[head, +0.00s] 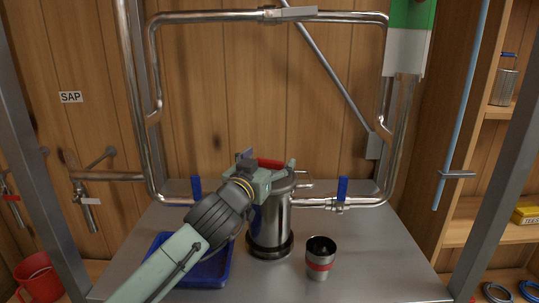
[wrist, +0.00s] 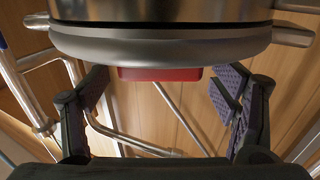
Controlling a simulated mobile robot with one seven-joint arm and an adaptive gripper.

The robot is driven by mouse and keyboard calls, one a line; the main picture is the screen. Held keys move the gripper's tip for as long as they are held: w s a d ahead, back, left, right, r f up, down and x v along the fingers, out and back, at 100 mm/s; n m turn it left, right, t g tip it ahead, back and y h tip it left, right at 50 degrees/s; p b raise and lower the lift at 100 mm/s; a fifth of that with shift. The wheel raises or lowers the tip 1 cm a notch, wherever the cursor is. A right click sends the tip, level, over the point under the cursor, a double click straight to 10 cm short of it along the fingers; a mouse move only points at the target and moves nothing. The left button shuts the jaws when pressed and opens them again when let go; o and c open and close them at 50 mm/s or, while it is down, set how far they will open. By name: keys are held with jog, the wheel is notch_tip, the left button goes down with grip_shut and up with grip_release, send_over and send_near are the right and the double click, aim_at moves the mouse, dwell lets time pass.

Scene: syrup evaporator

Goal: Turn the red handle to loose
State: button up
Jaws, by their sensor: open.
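The red handle (head: 268,162) shows at the top of an upright steel canister (head: 273,222) on the metal table. In the wrist view, the red handle (wrist: 160,74) shows as a short bar just past the canister's rim (wrist: 160,45), partly hidden by it. My gripper (head: 266,173) is at the canister's top, coming from the lower left. In the wrist view, my gripper (wrist: 163,92) is open, with one finger on each side of the red handle and a gap to both. My gripper hides part of the canister's top in the head view.
A steel cup with a red band (head: 320,257) stands to the right of the canister. A blue tray (head: 217,275) lies to its left, under my arm. Steel pipes with blue valve levers (head: 342,188) frame the back. The table's right side is clear.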

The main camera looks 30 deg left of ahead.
jog(key=shift+w, duration=0.45)
jog(key=c, duration=1.2)
jog(key=shift+d+f+n+y+b, duration=0.15)
jog(key=shift+n+y+b, duration=0.2)
jog(key=shift+b, duration=0.5)
jog(key=shift+n+g+y+b, duration=0.3)
jog(key=shift+n+y+b, duration=0.15)
jog(key=shift+y, duration=0.2)
jog(key=shift+a, duration=0.2)
jog(key=o, duration=1.2)
jog(key=shift+s, duration=0.1)
